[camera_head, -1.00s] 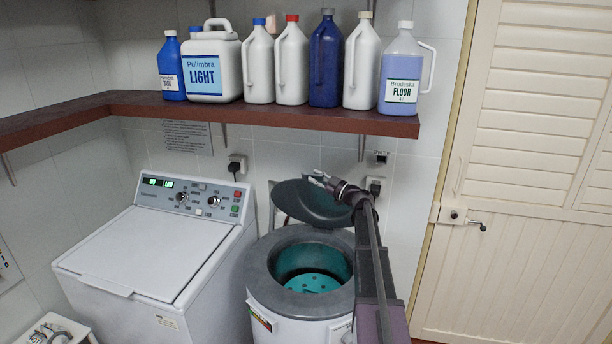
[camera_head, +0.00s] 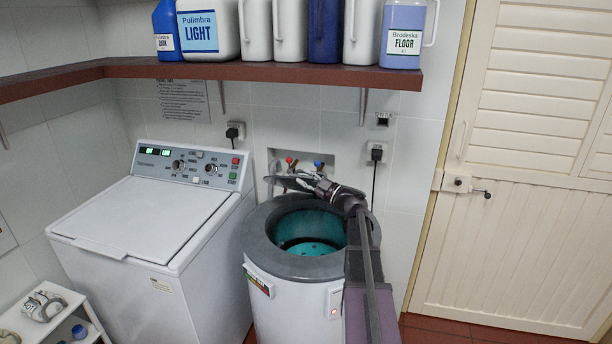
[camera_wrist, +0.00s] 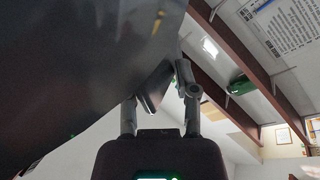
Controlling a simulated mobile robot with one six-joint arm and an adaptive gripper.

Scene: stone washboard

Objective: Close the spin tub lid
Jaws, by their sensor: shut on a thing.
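The white spin tub (camera_head: 290,285) stands right of the washing machine, its grey rim around an open teal drum (camera_head: 310,240). Its dark grey lid (camera_head: 283,182) is partly open and shows almost edge-on above the back of the rim. My gripper (camera_head: 306,182) is at the lid and shut on its edge. In the wrist view the lid (camera_wrist: 75,70) fills the upper left. My gripper (camera_wrist: 162,85) also shows there, its fingers around a dark piece that seems part of the lid. My arm hides the tub's right side.
A white washing machine (camera_head: 150,220) stands close on the left. A brown shelf (camera_head: 260,72) with several bottles runs above. Taps (camera_head: 318,165) and plugs are on the wall behind the tub. A cream door (camera_head: 500,240) is at the right.

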